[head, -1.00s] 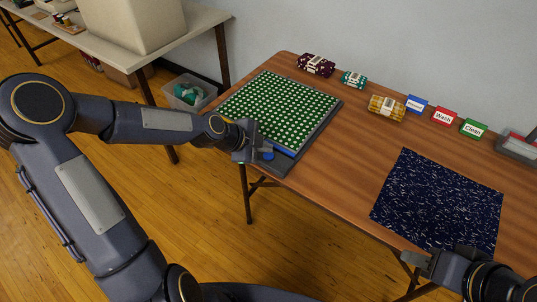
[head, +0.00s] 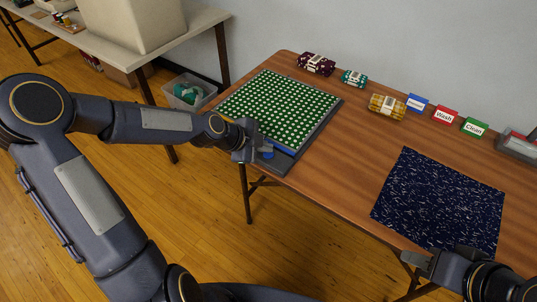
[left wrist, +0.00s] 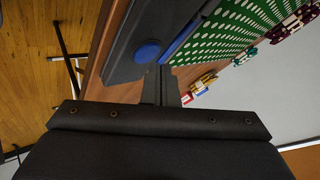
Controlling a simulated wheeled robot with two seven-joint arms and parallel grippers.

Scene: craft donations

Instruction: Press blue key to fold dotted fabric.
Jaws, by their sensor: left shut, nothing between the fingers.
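The green fabric with white dots (head: 275,105) lies flat on the dark folding board (head: 322,126) at the table's left end. The round blue key (head: 268,154) is on the board's front strip; it also shows in the left wrist view (left wrist: 147,52). My left gripper (head: 254,153) is shut and empty, right by the key. In the left wrist view its fingertips (left wrist: 160,70) appear just beside the key; I cannot tell whether they touch it. My right gripper (head: 425,264) is at the table's front edge, by the navy fabric, its jaws unclear.
A navy speckled fabric (head: 440,200) lies flat at right. Folded bundles in maroon (head: 316,64), teal (head: 354,78) and yellow (head: 387,107) sit at the back, beside blue (head: 417,103), red "Wash" (head: 445,116) and green "Clean" (head: 474,127) signs. The table's middle is bare.

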